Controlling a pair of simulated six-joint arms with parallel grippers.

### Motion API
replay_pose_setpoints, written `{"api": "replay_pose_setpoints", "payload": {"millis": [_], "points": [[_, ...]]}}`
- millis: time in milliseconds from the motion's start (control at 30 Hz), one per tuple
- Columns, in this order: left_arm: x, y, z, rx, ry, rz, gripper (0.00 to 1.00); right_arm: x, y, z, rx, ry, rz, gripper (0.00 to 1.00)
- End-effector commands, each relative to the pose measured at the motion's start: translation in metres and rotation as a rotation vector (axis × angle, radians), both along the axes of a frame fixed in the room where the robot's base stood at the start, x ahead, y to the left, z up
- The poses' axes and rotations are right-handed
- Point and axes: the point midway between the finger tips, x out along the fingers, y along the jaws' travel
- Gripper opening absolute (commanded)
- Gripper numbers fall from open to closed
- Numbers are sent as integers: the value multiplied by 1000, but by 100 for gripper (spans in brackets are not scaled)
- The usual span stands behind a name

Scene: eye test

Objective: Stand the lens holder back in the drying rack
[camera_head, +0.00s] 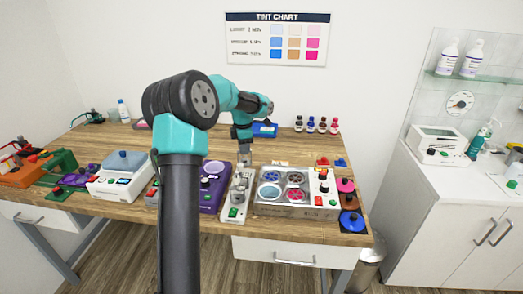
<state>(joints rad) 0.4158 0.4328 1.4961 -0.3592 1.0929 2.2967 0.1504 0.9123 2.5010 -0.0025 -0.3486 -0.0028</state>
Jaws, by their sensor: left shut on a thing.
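My left gripper (243,148) points down over the back middle of the wooden table, just behind the narrow pale unit. It is shut on a small greyish thing, probably the lens holder, too small and too much covered by the fingers to make out clearly. The tint bath unit (258,206) has several round wells with blue, brown and pink colours, and stands to the right of the gripper. I cannot pick out the drying rack for certain. My right gripper is not in view.
A narrow pale unit (238,198) and a purple unit (212,197) stand left of the baths. Small dark bottles (311,125) stand at the back right. Coloured round pots (350,220) line the right edge. A white device (116,184) stands left of my arm.

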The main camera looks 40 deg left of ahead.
Motion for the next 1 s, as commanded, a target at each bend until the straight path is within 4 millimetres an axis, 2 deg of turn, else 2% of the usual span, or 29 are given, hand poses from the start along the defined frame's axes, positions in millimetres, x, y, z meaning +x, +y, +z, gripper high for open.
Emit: {"api": "replay_pose_setpoints", "payload": {"millis": [100,567,1000], "points": [[-4,7,0,1,0,14,0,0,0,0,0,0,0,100],[-3,6,-3,1,2,13,0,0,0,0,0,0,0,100],[-4,6,-32,2,3,13,0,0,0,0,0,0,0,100]]}}
